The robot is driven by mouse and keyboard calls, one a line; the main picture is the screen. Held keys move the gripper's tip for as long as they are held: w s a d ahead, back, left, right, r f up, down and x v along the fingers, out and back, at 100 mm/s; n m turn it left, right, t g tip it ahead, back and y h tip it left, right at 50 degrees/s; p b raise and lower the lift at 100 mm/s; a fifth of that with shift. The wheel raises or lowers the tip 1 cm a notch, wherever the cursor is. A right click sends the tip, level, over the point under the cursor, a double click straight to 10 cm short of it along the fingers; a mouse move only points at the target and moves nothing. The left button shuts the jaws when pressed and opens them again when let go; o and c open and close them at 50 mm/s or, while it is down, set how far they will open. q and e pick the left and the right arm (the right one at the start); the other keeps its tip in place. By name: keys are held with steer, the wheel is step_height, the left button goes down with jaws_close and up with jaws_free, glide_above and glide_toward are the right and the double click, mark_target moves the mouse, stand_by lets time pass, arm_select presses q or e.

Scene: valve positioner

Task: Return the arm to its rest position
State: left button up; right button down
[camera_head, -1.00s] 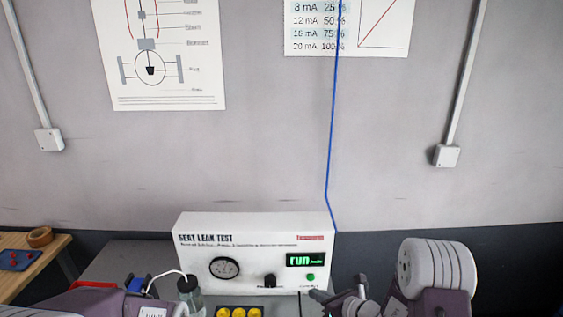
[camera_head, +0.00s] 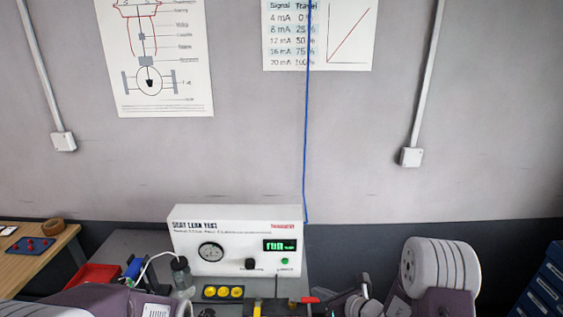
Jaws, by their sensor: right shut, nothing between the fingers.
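My right arm (camera_head: 440,275) comes in at the bottom right, with a white ribbed joint and purple-grey links. My right gripper (camera_head: 352,298) is shut and empty near the bottom edge, right of the seat leak test box. My left arm (camera_head: 85,300) shows as purple-grey links at the bottom left. Its gripper is not in view. The white seat leak test box (camera_head: 238,240) stands at the back of the bench, with a dial and a lit green "run" display (camera_head: 279,245).
A clear bottle (camera_head: 182,278) with a white tube stands left of the box. Yellow round parts (camera_head: 222,292) lie in front of it. A red bin (camera_head: 92,276) is at left, and a wooden table (camera_head: 40,262) beyond. A blue drawer cabinet (camera_head: 543,285) stands far right.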

steer(key=s+a+r+n+g+y+b, duration=0.2)
steer(key=s+a+r+n+y+b, duration=0.1)
steer(key=a+n+b, duration=0.4)
steer(key=s+a+f+n+g+b, duration=0.1)
steer(key=s+a+f+n+g, duration=0.15)
steer(key=s+n+g, duration=0.55)
steer(key=s+d+f+n+h+b, duration=0.25)
steer(key=s+f+n+h, duration=0.2)
steer(key=s, duration=0.55)
steer(key=d+f+n+h, duration=0.1)
steer(key=d+n+h, duration=0.1)
steer(key=d+n, duration=0.3)
steer(key=d+f+n+t+h, duration=0.1)
steer(key=d+f+n+h, duration=0.1)
steer(key=d+n, duration=0.4)
steer(key=shift+s+d+h, duration=0.45)
steer(key=shift+d+h, duration=0.4)
steer(key=shift+d, duration=0.2)
steer(key=shift+f+n, duration=0.1)
steer(key=shift+n, duration=0.15)
